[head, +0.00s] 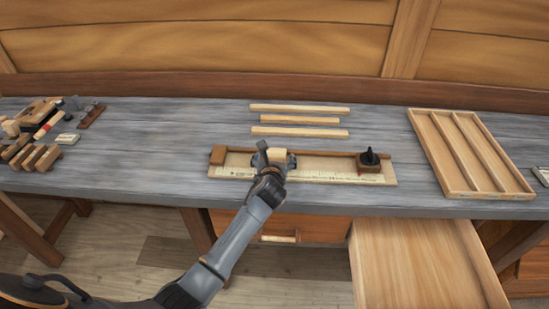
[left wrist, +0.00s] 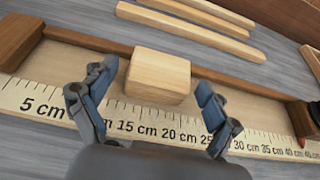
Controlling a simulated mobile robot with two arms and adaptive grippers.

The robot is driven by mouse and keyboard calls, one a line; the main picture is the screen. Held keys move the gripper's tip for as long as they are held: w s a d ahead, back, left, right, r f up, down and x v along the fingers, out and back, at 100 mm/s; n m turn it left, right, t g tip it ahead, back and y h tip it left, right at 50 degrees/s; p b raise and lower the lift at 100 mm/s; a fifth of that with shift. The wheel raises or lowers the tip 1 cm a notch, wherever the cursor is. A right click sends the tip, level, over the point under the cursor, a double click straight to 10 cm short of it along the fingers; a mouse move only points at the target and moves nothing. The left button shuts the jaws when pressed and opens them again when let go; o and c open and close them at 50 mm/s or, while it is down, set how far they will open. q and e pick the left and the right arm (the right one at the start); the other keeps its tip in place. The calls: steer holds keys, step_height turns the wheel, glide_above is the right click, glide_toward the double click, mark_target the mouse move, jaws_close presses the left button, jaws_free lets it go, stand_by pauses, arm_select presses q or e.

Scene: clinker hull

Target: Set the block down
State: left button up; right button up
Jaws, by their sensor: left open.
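The block (left wrist: 158,78) is pale wood and sits on the ruled measuring board (left wrist: 40,75), against its dark back fence, above roughly the 15 to 20 cm marks. It also shows in the head view (head: 277,155), just beyond my left gripper (head: 274,163). In the left wrist view my left gripper (left wrist: 152,112) is open, one finger to each side of the block, with visible gaps between fingers and block. The board in the head view (head: 232,171) has a brown end stop (head: 218,155) at left and a dark clamp-like stop (head: 369,160) at right. My right gripper is not in view.
Several pale strips (head: 300,120) lie behind the board. A compartmented wooden tray (head: 448,180) stands at right, above an open drawer (head: 420,265). Tools and small wood pieces (head: 35,157) crowd the bench's left end. The grey bench (head: 160,150) between is clear.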

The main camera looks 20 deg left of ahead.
arm_select(q)
steer(key=v, duration=1.2)
steer(key=shift+r, duration=0.1)
steer(key=shift+a, duration=0.1)
